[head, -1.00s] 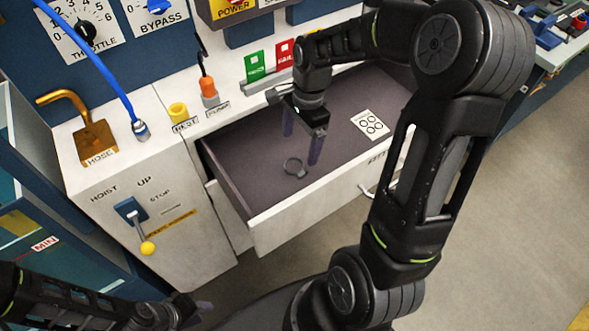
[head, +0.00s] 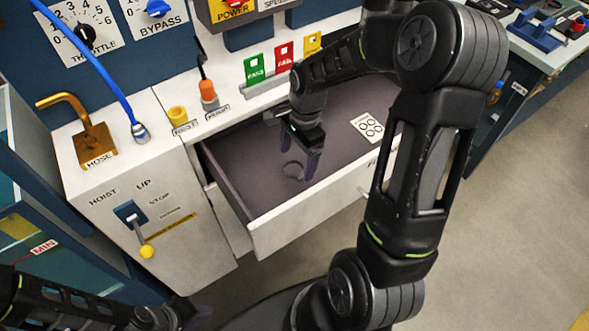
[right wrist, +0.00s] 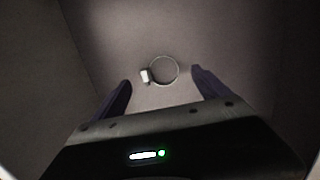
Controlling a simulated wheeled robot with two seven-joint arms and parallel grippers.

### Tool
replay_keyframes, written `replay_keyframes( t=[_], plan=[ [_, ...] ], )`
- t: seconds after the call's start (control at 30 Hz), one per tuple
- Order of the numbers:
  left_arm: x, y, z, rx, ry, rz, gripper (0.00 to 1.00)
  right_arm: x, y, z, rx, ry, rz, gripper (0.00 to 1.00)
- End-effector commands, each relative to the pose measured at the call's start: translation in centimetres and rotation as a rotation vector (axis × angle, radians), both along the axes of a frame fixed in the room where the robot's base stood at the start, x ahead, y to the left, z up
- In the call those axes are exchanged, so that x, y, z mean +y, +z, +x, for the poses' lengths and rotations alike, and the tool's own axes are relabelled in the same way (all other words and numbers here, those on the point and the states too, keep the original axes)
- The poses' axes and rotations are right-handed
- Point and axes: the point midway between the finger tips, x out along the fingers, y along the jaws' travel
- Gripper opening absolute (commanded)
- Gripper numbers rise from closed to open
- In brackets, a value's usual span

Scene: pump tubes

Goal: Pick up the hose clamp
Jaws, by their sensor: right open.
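The hose clamp (head: 293,170) is a small grey ring lying on the floor of the open drawer (head: 262,232). In the right wrist view the clamp (right wrist: 163,70) shows as a thin ring with a pale screw block on its left side. My right gripper (right wrist: 160,85) is open and empty. It points down into the drawer, and the clamp appears just beyond and between its two fingertips. In the head view my right gripper (head: 297,160) partly overlaps the clamp. My left gripper (head: 195,312) is low at the bottom left, dark and partly out of frame, away from the drawer.
The drawer walls surround the clamp. A white card with circles (head: 367,126) lies in the drawer's right part. The cabinet top behind holds an orange plug (head: 208,92), a yellow cup (head: 179,114) and a green tag (head: 254,70). A yellow-knobbed lever (head: 147,251) sits on the front.

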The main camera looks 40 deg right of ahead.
Motion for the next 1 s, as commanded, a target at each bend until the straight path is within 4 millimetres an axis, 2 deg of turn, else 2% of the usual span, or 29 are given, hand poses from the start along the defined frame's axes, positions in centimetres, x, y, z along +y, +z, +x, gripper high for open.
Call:
replay_keyframes(
  t=[0.1,0.2,0.8,1.0],
  plan=[
    [0.0,-0.1,0.0,0.000,0.000,0.000,0.33,0.3,-1.9,-0.1,0.005,0.001,0.001,0.86],
    [0.0,-0.1,0.0,0.000,0.000,0.000,0.33,0.4,-2.7,-0.1,0.003,0.000,0.001,0.86],
    [0.0,-0.1,0.0,0.000,0.000,0.000,0.33,0.3,-2.8,0.0,0.000,0.000,0.000,0.86],
    [0.0,-0.1,0.0,0.000,0.000,0.000,0.33,0.3,-2.8,0.0,0.000,0.000,0.000,0.71]
  ],
)
